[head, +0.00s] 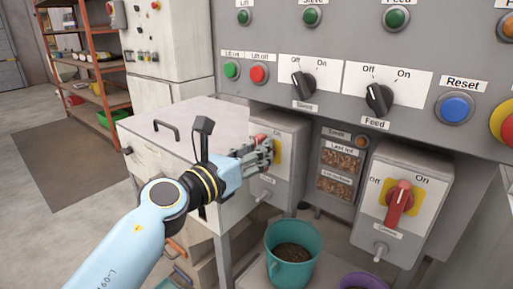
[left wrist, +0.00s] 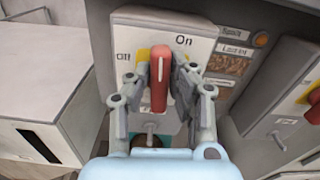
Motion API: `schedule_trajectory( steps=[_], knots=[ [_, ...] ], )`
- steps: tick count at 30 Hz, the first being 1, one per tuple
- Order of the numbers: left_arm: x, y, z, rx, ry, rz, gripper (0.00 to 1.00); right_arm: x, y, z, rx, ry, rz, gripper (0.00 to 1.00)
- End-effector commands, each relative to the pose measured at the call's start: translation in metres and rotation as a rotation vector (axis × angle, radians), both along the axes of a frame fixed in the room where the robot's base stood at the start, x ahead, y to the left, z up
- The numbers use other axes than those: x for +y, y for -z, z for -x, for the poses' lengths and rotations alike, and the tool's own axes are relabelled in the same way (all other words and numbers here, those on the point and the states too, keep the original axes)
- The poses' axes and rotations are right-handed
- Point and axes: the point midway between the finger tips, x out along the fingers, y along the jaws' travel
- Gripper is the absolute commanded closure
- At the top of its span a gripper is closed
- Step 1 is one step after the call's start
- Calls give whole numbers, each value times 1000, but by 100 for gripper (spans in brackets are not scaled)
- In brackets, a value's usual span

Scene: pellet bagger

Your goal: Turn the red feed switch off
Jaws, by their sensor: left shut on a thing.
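The red switch (left wrist: 160,70) is on a yellow plate on a grey box (left wrist: 195,22). In the left wrist view its handle stands about upright, with "On" at its upper right and "Off" to its left. My left gripper (left wrist: 161,88) is shut on the handle, with one finger on each side. In the head view the left gripper (head: 264,152) hides most of this switch and its small label is too blurred to read. My right gripper is not in view.
A second red switch (head: 399,203) sits on a box at the right, with a blurred label. Black selector knobs (head: 379,99) and push buttons line the panel above. A teal bucket (head: 291,262) of pellets stands below. A white cabinet (head: 160,150) is beside my left arm.

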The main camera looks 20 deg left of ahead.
Motion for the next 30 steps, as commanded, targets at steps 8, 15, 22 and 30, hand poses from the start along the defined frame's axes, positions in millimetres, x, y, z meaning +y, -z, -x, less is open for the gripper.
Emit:
schedule_trajectory(
  steps=[8,15,22,30],
  knots=[
    [3,-5,-2,75,0,212,100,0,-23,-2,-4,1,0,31],
    [5,-3,-3,153,0,427,100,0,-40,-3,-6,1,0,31],
    [7,-1,-4,227,0,632,100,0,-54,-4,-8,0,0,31],
    [9,1,-5,314,2,874,100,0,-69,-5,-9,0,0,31]
  ],
)
